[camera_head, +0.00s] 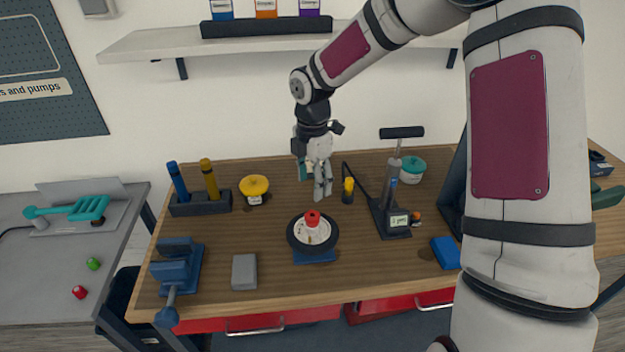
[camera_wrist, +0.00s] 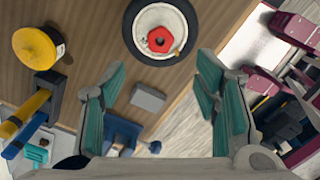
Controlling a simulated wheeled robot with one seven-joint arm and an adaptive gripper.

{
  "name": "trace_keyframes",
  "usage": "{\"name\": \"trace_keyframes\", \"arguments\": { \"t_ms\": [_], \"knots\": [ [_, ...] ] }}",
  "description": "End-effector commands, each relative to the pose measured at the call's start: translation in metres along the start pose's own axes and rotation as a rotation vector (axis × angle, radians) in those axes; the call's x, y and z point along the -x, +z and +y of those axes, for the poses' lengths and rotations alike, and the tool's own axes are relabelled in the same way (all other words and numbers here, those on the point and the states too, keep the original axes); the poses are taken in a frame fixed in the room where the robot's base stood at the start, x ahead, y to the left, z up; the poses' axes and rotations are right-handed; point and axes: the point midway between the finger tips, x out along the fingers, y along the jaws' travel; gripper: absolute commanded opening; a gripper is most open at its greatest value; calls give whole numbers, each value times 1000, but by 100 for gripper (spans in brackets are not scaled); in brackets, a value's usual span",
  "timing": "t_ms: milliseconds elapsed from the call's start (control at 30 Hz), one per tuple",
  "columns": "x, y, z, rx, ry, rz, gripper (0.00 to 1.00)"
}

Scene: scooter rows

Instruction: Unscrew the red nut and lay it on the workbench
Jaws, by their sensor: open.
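The red nut (camera_head: 312,218) sits on the pale hub of a small black-tyred wheel (camera_head: 329,245), which rests on a blue base on the wooden workbench (camera_head: 270,224). The nut shows from above in the wrist view (camera_wrist: 160,39), with the wheel (camera_wrist: 129,22) around it. My gripper (camera_head: 321,190) hangs above the bench, just behind the wheel in the head view, and is apart from the nut. Its teal-padded fingers are wide apart in the wrist view (camera_wrist: 165,95), with nothing between them. Whether a thread is under the nut is hidden.
A blue vise (camera_head: 177,272) and a grey block (camera_head: 244,271) stand at the front left. A yellow-topped pot (camera_head: 254,187) and a holder (camera_head: 202,203) with blue and yellow tools stand behind. A pump (camera_head: 392,205) stands right of the wheel. Bare bench lies around the grey block.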

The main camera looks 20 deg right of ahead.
Motion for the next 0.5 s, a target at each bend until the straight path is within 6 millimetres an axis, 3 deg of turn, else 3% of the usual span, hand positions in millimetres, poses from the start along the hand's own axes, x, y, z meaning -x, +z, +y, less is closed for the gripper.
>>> {"name": "trace_keyframes", "arguments": {
  "t_ms": [267,500],
  "knots": [
    [-1,-1,5,-19,-12,-22,58],
    [4,-8,14,-173,-35,-101,58]
  ]
}}
